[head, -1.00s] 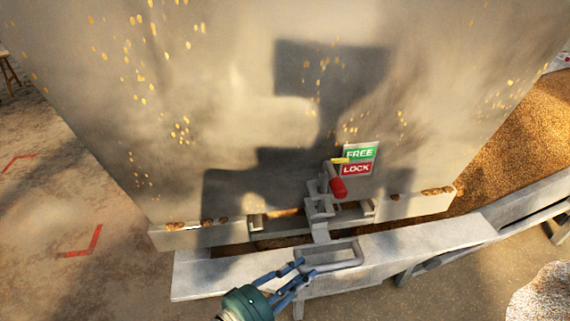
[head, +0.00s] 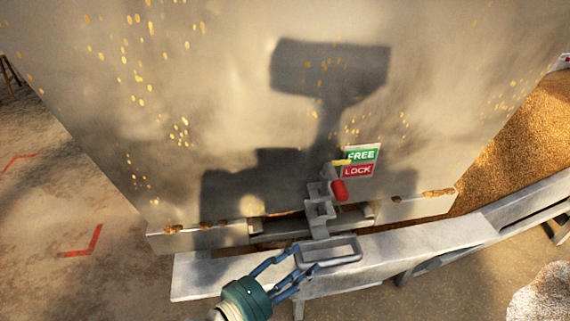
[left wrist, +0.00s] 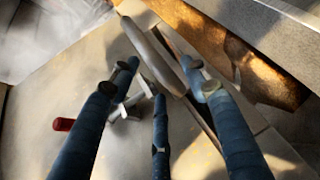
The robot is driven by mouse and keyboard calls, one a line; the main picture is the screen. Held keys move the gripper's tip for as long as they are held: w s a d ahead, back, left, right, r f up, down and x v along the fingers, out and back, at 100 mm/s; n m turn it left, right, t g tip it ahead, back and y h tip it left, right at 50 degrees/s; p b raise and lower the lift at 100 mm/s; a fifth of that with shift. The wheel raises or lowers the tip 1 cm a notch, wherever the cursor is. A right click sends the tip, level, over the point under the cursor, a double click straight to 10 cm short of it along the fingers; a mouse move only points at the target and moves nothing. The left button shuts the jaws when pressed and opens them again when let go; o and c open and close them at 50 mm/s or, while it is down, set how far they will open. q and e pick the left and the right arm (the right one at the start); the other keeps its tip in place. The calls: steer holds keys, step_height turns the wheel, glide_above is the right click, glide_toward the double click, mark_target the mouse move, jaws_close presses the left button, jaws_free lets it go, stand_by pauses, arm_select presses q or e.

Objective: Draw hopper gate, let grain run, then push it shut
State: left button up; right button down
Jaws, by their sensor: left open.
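The grey loop handle (head: 330,251) of the hopper gate sticks out in front of the hopper wall (head: 230,110). My left gripper (head: 305,259) is open at the loop's left end. In the left wrist view, the loop's bar (left wrist: 153,55) crosses between the blue fingertips (left wrist: 165,80); I cannot tell whether they touch it. A red knob (head: 339,190) sits on the latch above the loop and also shows in the left wrist view (left wrist: 63,124). The latch's yellow pointer (head: 342,162) is beside the lower part of the green FREE label (head: 361,154), above the red LOCK label (head: 357,170). My right gripper is not in view.
A pale curved chute or ledge (head: 420,245) runs below the hopper and rises to the right. Grain (head: 520,145) is heaped at the right. A pale sack-like thing (head: 540,295) is at bottom right. Red floor marks (head: 85,242) lie on open floor at the left.

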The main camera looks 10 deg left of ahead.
arm_select(q)
steer(key=v, duration=1.2)
steer(key=s+a+f+m+g+y, duration=0.15)
steer(key=a+f, duration=0.35)
steer(key=f, duration=0.6)
steer(key=a+f+m+g+y, duration=0.1)
steer(key=a+f+m+y, duration=0.3)
steer(key=f, duration=0.7)
steer(key=s+a+f+g+y, duration=0.1)
steer(key=a+f+y, duration=0.1)
steer(key=a+f, duration=0.65)
steer(key=s+f+m+g+y, duration=0.2)
steer(key=s+f+m+g, duration=0.15)
steer(key=s+f, duration=1.1)
steer(key=s+d+f+m+g, duration=0.1)
steer(key=s+d+f+g, duration=0.1)
steer(key=s+f, duration=0.2)
steer(key=s+d+f+m+g, duration=0.1)
steer(key=s+f, duration=0.3)
steer(key=s, duration=0.5)
steer(key=shift+d+f+g, duration=0.15)
steer(key=shift+d+g, duration=0.45)
steer(key=shift+d, duration=0.1)
